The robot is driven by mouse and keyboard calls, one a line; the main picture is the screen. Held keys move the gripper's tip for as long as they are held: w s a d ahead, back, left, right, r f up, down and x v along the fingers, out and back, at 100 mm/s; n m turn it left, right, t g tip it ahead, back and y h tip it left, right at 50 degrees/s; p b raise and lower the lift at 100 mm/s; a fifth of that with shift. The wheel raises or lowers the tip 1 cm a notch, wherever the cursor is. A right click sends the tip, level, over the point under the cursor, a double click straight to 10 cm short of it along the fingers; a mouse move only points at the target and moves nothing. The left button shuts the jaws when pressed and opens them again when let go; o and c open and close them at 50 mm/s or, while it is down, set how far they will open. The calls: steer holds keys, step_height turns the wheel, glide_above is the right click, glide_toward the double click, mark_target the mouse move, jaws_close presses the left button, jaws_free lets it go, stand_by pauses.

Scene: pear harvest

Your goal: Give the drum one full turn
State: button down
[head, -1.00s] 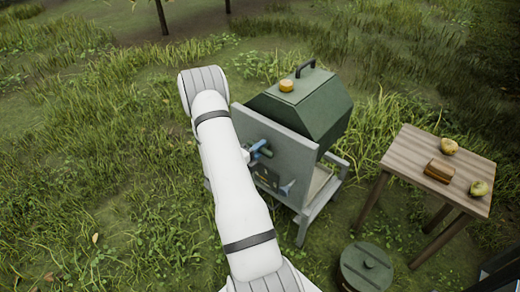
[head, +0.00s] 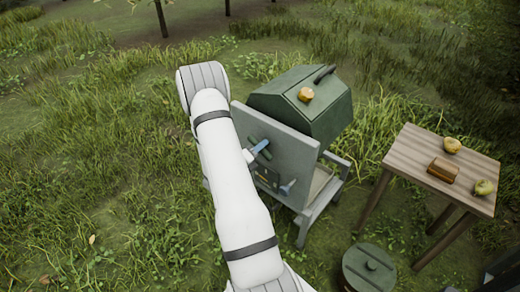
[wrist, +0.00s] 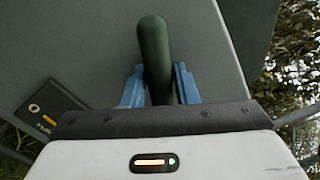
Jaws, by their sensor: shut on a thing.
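The drum (head: 290,112) is dark green and many-sided, mounted in a grey stand (head: 280,145). It sits tilted, with a dark bar handle (head: 325,73) and an orange knob (head: 305,94) on its upper faces. My gripper (wrist: 160,82) is at the stand's near side panel, its blue fingers shut on a dark green crank grip (wrist: 154,45). The grip (head: 265,143) also shows in the head view, with the blue fingers next to it. The rest of the crank is hidden behind the gripper and arm.
A wooden table (head: 415,155) with two pears and a brown block stands to the right. A round green lidded container (head: 370,268) sits on the ground at the lower right. Grass lies open to the left.

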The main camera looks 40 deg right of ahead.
steer(key=m+b, duration=0.2)
steer(key=shift+f+m, duration=0.25)
steer(key=shift+m, duration=0.15)
steer(key=shift+r+m+b, duration=0.1)
steer(key=shift+m+b, duration=0.75)
steer(key=shift+m, duration=0.25)
steer(key=shift+r+m, duration=0.15)
steer(key=shift+m, duration=0.15)
